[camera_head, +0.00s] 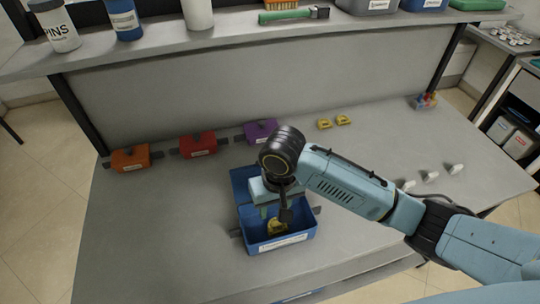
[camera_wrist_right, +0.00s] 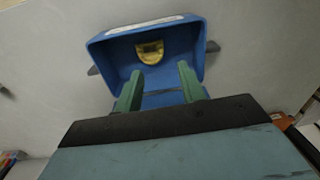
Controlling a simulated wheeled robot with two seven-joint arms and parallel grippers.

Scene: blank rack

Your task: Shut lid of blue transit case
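The blue transit case (camera_head: 281,245) stands open on the grey bench, its white label facing the front edge. It also shows in the wrist view (camera_wrist_right: 108,58). A yellow object (camera_head: 277,227) lies inside it, also seen in the wrist view (camera_wrist_right: 151,53). The raised blue lid (camera_head: 240,184) is at the case's back side, partly hidden by my right arm. My right gripper (camera_head: 276,211) is over the case near the lid side. In the wrist view its green fingers (camera_wrist_right: 159,80) are apart with nothing held between them. Contact with the lid cannot be told. My left gripper is out of view.
Shut orange (camera_head: 130,158), red (camera_head: 197,146) and purple (camera_head: 261,131) cases stand along the back left. Two yellow pieces (camera_head: 334,122) lie behind my arm. White pieces (camera_head: 431,177) lie at the right. A shelf (camera_head: 180,42) runs above the back. The bench's front left is clear.

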